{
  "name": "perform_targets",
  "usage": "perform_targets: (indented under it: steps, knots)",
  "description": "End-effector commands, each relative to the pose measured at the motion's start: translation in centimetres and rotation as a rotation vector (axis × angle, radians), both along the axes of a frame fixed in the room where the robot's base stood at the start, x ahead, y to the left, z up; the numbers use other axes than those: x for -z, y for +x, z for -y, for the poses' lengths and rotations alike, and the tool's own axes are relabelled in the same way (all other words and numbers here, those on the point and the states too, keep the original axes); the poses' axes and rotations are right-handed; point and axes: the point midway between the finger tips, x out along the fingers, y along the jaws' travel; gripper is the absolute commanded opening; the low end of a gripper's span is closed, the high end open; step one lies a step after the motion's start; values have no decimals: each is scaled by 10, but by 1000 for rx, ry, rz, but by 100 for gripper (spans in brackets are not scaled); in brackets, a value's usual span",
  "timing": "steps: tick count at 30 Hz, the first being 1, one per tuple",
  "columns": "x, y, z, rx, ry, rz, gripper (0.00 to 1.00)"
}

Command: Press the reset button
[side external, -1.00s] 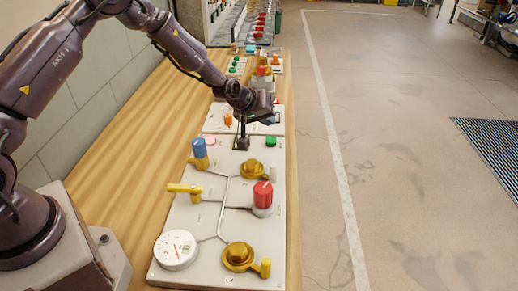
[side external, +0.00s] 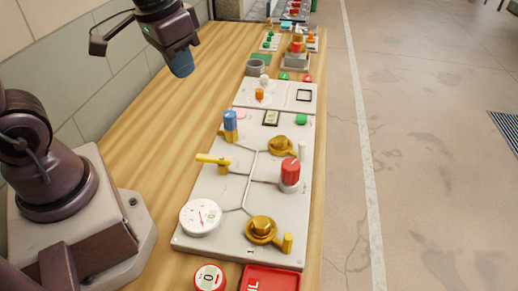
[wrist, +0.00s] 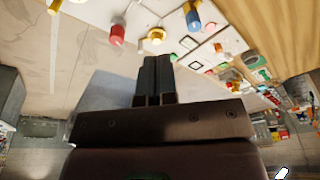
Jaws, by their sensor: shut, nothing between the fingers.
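On the pale valve panel (side external: 205,180) in the side view, a green button (side external: 301,119) stands at the upper right and a flat pink button (side external: 240,113) at the upper left. A small display (side external: 271,117) lies between them. I cannot read which one is labelled reset. My gripper (side external: 183,72) hangs above the bare wood left of the panel, clear of both buttons; its fingertips are hard to make out there. In the wrist view the dark fingers (wrist: 155,68) are together and empty, with the panel beyond them, seen upside down.
The panel carries a blue knob (side external: 230,125), a yellow lever (side external: 212,160), a red knob (side external: 290,172), brass valves (side external: 261,229) and a white gauge (side external: 200,217). A red tray (side external: 270,280) lies in front. Wood left of the panel is clear.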

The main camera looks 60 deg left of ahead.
Motion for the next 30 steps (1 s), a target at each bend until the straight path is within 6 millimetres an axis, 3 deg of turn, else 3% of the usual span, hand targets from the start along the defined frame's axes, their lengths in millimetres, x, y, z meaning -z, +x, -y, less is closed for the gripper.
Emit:
perform_targets:
  steps: [3,9,14,23,30]
  knots:
    - [-20,-33,5,27,6,68,0]
    - [-43,-56,10,53,1,214,0]
    - [-56,-59,14,68,-1,277,0]
    - [-56,-58,15,76,-1,277,0]
    - [-37,-47,17,86,-13,163,0]
